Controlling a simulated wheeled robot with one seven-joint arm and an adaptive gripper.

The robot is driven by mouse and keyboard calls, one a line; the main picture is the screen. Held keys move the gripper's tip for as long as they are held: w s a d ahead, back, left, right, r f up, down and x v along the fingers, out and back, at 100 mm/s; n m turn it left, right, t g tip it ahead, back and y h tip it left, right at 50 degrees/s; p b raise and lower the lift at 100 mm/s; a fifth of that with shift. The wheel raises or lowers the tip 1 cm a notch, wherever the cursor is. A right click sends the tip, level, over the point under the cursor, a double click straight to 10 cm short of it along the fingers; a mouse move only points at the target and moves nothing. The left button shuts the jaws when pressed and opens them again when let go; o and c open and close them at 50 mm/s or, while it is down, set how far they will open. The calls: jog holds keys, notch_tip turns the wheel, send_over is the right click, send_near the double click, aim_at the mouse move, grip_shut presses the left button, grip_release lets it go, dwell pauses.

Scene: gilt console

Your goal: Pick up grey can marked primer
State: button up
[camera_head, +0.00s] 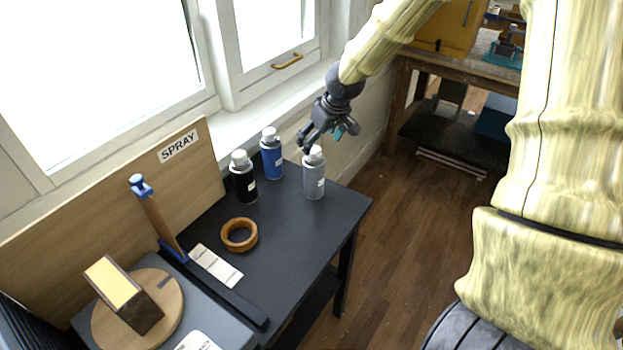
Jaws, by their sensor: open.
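The grey can (314,178) stands upright near the right end of the dark table, with a pale cap and a small label too small to read. My gripper (325,143) is open just above and behind the can's cap, with its fingers pointing down and to the left. From this view I cannot tell whether a finger touches the cap. A blue can (272,158) and a black can (243,182), both with pale caps, stand to the left of the grey can.
A wooden ring (239,235) and a pale card (216,265) lie on the dark table (290,225). A board marked SPRAY (120,195) stands behind, below the windows. A clamp (155,215) and a round wooden disc (170,310) with a block are at left. The table's front right is clear.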

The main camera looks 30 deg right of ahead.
aim_at(317, 148)
jog(key=shift+d+p+x, duration=0.1)
jog(key=shift+p+x, duration=0.05)
jog(key=shift+x, duration=0.85)
jog(key=shift+d+p+x, duration=0.15)
jog(key=shift+x, duration=0.8)
jog(key=shift+w+a+f+p, duration=0.15)
jog(key=shift+f+p, duration=0.05)
jog(key=shift+f, duration=0.5)
jog(key=shift+w+a+f+p, duration=0.15)
jog(key=shift+w+f+p, duration=0.05)
jog(key=shift+f, duration=0.45)
jog(key=shift+w+a+f+p, duration=0.15)
jog(key=shift+f+p, duration=0.05)
jog(key=shift+f, duration=0.5)
jog(key=shift+x, duration=1.1)
jog(key=c, duration=1.5)
grip_shut()
jog(key=shift+r, duration=0.15)
